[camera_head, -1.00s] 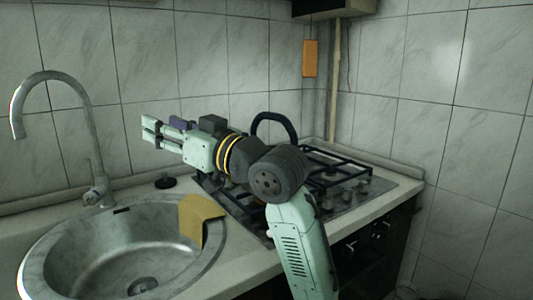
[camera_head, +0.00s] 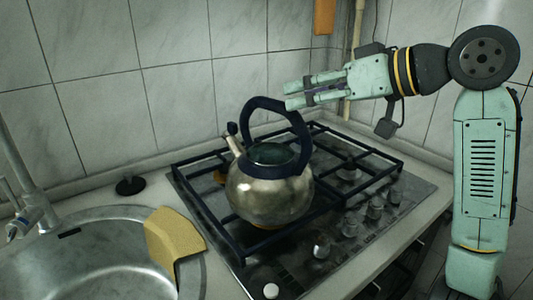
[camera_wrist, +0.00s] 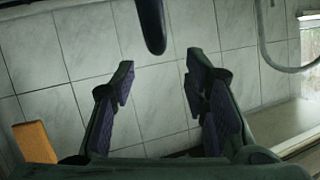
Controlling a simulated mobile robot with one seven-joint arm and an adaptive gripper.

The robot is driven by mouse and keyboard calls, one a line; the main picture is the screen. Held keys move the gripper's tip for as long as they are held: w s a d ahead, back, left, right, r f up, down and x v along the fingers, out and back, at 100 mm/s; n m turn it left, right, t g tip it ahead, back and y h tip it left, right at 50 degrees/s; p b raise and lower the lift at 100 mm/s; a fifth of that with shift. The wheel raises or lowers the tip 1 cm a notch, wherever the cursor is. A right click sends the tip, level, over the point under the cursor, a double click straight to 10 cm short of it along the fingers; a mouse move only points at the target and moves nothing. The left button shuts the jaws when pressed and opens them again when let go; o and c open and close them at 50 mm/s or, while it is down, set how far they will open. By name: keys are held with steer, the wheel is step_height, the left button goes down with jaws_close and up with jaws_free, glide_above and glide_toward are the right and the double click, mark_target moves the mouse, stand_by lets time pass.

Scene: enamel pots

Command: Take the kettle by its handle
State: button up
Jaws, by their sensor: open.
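In the wrist view, the dark handle (camera_wrist: 151,25) shows at the top, beyond the open fingertips (camera_wrist: 160,72) and nearly in line with the gap.
The gas stove (camera_head: 375,205) has black grates and several knobs. At the left are a round sink (camera_head: 90,222), a yellow cloth (camera_head: 172,245) on its rim and a black stopper-like piece (camera_head: 130,185). The tiled wall (camera_head: 180,95) closes off the back.

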mark_target(266, 103)
steer(key=x, duration=0.3)
steer(key=shift+w+a+f+p, duration=0.1)
steer(key=shift+a+p, duration=0.3)
steer(key=shift+a, duration=0.05)
steer(key=shift+w+d+p+x, duration=0.15)
steer(key=shift+p+x, duration=0.35)
steer(key=shift+x, duration=1.1)
steer(key=shift+w+d+p+x, duration=0.15)
steer(key=shift+p+x, duration=0.35)
steer(key=shift+x, duration=1.1)
jaws_close()
